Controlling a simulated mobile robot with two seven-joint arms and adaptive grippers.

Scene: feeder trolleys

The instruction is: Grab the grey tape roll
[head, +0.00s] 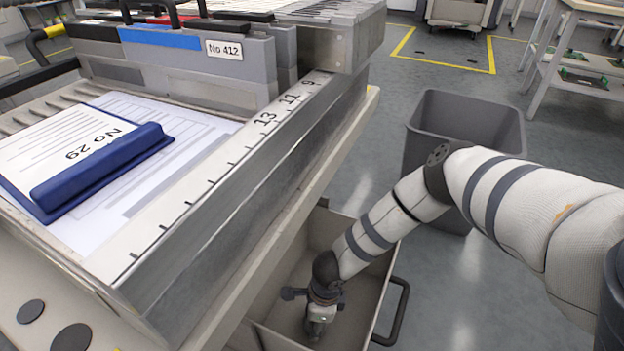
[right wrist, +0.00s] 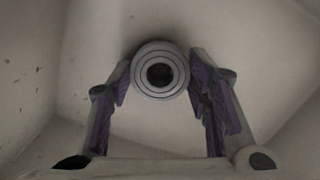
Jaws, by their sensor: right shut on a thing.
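The grey tape roll (right wrist: 160,91) shows in the right wrist view, end on, with pale rings around a dark centre hole. It sits between the fingertips of my right gripper (right wrist: 160,84), which is shut on it with a purple-lined finger on each side. In the head view my right gripper (head: 318,325) reaches down into an open beige bin (head: 352,312) under the trolley's edge. The roll cannot be made out there. My left gripper is not in view.
The bin's walls (right wrist: 285,72) surround the gripper closely, and a dark handle (head: 397,310) is on its right side. The trolley top (head: 215,185) with a ruler edge and a blue clipboard (head: 100,172) overhangs at left. A grey waste bin (head: 420,125) stands behind my right arm.

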